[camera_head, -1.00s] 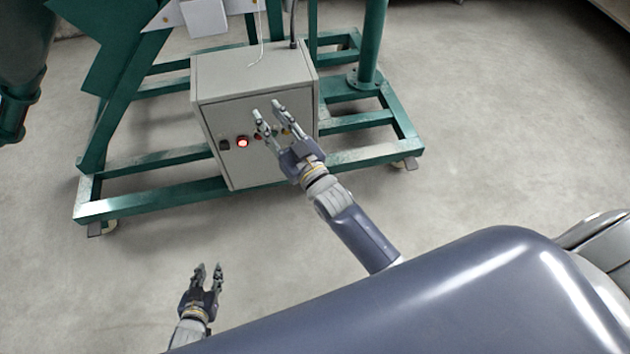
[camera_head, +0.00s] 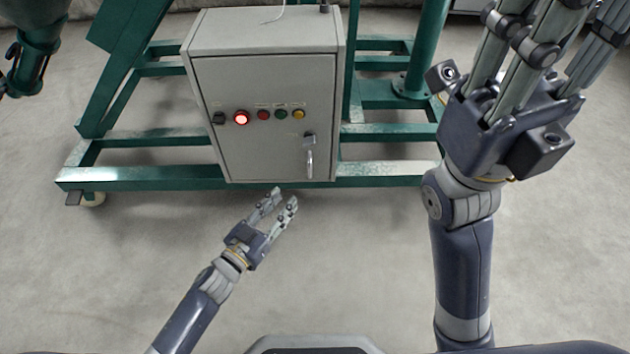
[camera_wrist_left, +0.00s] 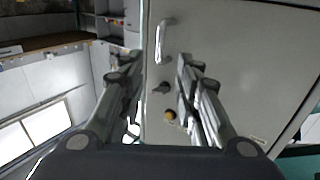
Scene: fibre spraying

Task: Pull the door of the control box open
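The control box (camera_head: 265,35) is a grey cabinet with its door (camera_head: 262,155) shut. The door's silver handle (camera_head: 309,160) hangs below a small latch plate at the lower right of the door. My left gripper (camera_head: 282,199) is open and empty, in front of and below the door, left of the handle in the head view. In the left wrist view the handle (camera_wrist_left: 164,38) lies beyond the parted fingers (camera_wrist_left: 160,75), apart from them. My right gripper (camera_head: 545,50) is raised at the right, fingers spread and empty; its fingertips are cut off by the top edge.
A red lit button (camera_head: 241,118) and several other knobs sit in a row on the door. A green steel frame (camera_head: 385,180) on castors surrounds the box. The concrete floor (camera_head: 120,270) in front is clear.

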